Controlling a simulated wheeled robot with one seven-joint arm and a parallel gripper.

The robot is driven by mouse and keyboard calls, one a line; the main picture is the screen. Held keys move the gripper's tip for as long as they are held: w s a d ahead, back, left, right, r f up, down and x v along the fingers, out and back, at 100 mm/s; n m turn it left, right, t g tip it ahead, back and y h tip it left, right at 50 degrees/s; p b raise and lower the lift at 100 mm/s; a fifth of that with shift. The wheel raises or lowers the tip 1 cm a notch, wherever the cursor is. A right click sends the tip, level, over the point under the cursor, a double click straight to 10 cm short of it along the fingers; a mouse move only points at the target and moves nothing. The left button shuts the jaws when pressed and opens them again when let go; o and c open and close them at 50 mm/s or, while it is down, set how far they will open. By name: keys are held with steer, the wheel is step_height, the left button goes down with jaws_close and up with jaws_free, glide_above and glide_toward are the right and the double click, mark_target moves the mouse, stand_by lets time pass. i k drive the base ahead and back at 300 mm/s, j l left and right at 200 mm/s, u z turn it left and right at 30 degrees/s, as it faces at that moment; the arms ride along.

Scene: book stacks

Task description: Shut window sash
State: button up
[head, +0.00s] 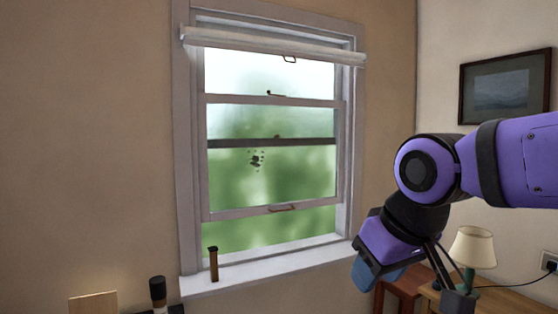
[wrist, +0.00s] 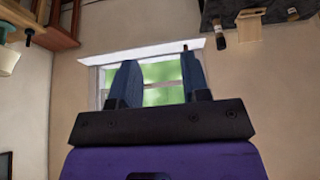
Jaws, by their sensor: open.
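The window (head: 272,130) is set in the wall, with a white frame. Its lower sash (head: 240,213) is raised; a strip of green shows between its bottom rail and the sill (head: 262,268). A small reddish-brown handle (head: 283,208) sits on that rail. My gripper (head: 370,276) is open and empty, to the right of and below the sash, apart from it. In the wrist view, which looks upside down, the two blue fingers of my gripper (wrist: 160,62) are spread in front of the window (wrist: 158,72) and hide parts of it.
A small brown upright object (head: 213,264) stands on the sill's left end. A black-capped object (head: 158,292) is at the lower left. A lamp (head: 473,247) stands on a wooden table at the right. A rolled blind (head: 270,45) hangs at the top, and a picture (head: 505,86) hangs right.

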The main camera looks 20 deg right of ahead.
mark_target(203, 99)
steer(key=i+l, duration=0.65)
steer(key=i, duration=1.5)
steer(key=l+z, duration=0.05)
steer(key=l, duration=0.05)
